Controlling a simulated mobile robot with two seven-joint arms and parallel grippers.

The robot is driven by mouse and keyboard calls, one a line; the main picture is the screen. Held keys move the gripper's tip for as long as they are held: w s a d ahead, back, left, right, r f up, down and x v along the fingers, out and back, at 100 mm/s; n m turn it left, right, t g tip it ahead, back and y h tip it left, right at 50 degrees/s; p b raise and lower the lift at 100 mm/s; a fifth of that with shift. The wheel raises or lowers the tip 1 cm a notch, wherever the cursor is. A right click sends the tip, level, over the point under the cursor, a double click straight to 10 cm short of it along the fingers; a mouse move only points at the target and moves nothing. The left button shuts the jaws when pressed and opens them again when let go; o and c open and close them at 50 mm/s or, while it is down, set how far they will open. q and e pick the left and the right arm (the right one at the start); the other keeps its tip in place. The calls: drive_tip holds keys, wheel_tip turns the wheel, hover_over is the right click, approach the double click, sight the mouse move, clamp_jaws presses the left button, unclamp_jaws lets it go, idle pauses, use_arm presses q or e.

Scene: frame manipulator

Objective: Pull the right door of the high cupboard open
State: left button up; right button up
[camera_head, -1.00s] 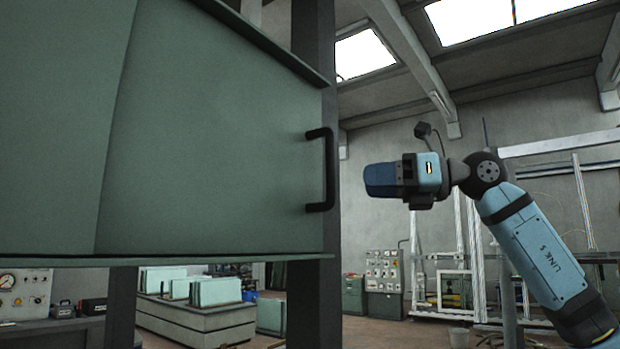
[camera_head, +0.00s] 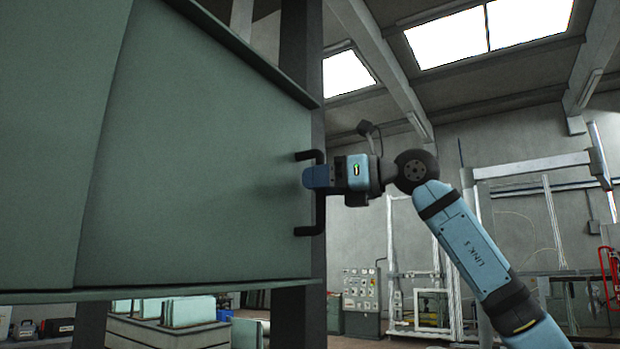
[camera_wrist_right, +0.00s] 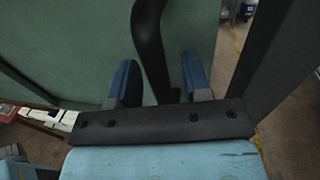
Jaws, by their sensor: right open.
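The high cupboard's right door (camera_head: 200,160) is a flat green panel that looks closed in the head view. Its black bar handle (camera_head: 303,231) stands upright near the door's right edge. The left gripper is in neither view.
A dark post (camera_head: 313,310) stands beside the door's right edge. A thin green ledge (camera_head: 160,292) runs under the door and another panel (camera_head: 50,130) lies to its left. Control boxes (camera_head: 360,290) and metal frames stand well behind my right arm.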

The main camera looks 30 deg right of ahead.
drive_tip(key=shift+x, duration=0.9)
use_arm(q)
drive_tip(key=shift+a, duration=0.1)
use_arm(e)
drive_tip(key=shift+c, duration=0.2)
